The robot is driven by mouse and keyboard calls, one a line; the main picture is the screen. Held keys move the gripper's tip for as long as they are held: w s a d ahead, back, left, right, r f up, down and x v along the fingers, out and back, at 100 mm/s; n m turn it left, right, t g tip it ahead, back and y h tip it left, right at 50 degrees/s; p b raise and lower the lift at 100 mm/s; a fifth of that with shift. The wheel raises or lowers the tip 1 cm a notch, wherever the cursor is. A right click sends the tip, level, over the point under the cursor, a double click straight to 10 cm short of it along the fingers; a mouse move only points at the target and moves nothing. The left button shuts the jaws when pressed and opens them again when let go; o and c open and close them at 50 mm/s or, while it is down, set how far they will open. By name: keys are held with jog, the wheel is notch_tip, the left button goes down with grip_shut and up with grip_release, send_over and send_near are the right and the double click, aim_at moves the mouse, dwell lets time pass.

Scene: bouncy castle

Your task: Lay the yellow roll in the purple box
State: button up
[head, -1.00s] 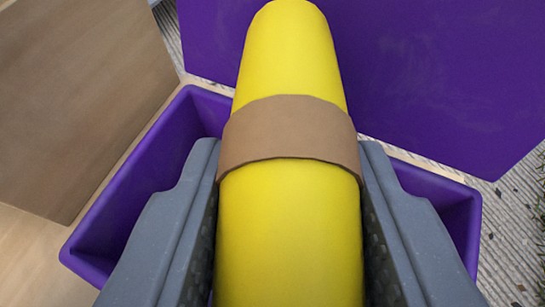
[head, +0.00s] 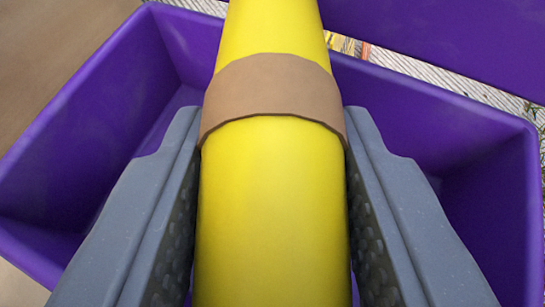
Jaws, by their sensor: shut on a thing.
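The yellow roll (head: 272,210), with a brown band (head: 275,90) around it, is held between the two grey fingers of my gripper (head: 272,165). The roll points away from me and its far end runs out of the top of the view. The purple box (head: 430,88) is open and lies below and around my gripper. Its left wall and right wall show on either side. The roll is over the box's opening and crosses its far rim in the picture. I cannot tell whether the roll touches the box. The roll and fingers hide the middle of the box's floor.
A purple panel (head: 450,40) stands beyond the box at the upper right. A brown wooden surface (head: 60,60) is at the upper left. A strip of grey ribbed ground (head: 440,80) shows between the box and the panel. The visible parts of the box's inside look empty.

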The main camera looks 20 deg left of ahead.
jog(key=shift+f, duration=0.1)
jog(key=o, duration=1)
jog(key=shift+r, duration=0.3)
jog(key=p+v, duration=0.3)
jog(key=v, duration=0.9)
jog(key=shift+r, duration=0.25)
jog(key=shift+r, duration=0.1)
